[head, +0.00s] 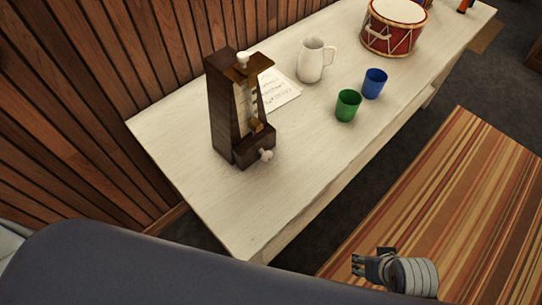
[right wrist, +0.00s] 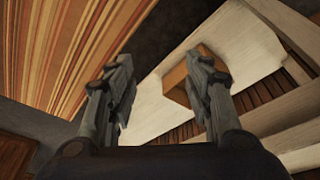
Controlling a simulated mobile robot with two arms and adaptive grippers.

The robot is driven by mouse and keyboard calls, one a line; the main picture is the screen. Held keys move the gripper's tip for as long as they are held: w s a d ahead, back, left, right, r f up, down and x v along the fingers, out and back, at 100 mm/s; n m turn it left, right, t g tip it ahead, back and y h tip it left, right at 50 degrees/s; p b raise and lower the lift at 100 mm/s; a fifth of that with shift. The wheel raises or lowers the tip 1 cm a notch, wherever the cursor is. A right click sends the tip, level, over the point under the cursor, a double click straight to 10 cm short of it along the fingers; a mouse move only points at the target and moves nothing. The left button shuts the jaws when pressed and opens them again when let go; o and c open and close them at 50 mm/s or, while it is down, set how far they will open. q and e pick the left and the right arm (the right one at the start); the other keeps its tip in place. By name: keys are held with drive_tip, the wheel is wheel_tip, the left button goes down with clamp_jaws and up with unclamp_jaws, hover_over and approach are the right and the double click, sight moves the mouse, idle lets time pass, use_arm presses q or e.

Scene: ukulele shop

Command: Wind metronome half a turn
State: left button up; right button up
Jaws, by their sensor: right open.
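A dark wooden metronome (head: 225,110) stands upright near the left end of the pale table. A white winding key (head: 266,155) sticks out low on its side that faces the table's front edge. A white knob tops the metronome. My right gripper (head: 358,268) is in front of the table, over the striped rug, well apart from the metronome. In the right wrist view its two fingers (right wrist: 165,85) are spread, with nothing between them. The metronome cannot be made out in the right wrist view. My left gripper is not in view.
On the pale table (head: 210,205) stand a white pitcher (head: 311,62), a green cup (head: 347,106), a blue cup (head: 374,83) and a red drum (head: 394,27). A music sheet (head: 280,92) lies behind the metronome. A wooden wall (head: 95,65) runs along the back. The table's front left is clear.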

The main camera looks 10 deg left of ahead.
wheel_tip(320, 180, up, 5)
drive_tip(key=a, duration=0.1)
drive_tip(key=n+t+y, duration=0.4)
drive_tip(key=n+y, duration=0.5)
drive_tip(key=y, duration=0.1)
approach(269, 157)
drive_tip(key=shift+s+d+f, duration=0.3)
drive_tip(key=shift+s+d, duration=0.45)
drive_tip(key=shift+d, duration=0.25)
drive_tip(key=shift+w+a+r+y, duration=0.1)
drive_tip(key=shift+w+y, duration=0.25)
drive_tip(key=shift+y, duration=0.15)
drive_tip(key=p+x, duration=0.1)
drive_tip(key=x, duration=1)
drive_tip(key=shift+r, duration=0.1)
drive_tip(key=shift+c, duration=0.4)
drive_tip(key=c, duration=1)
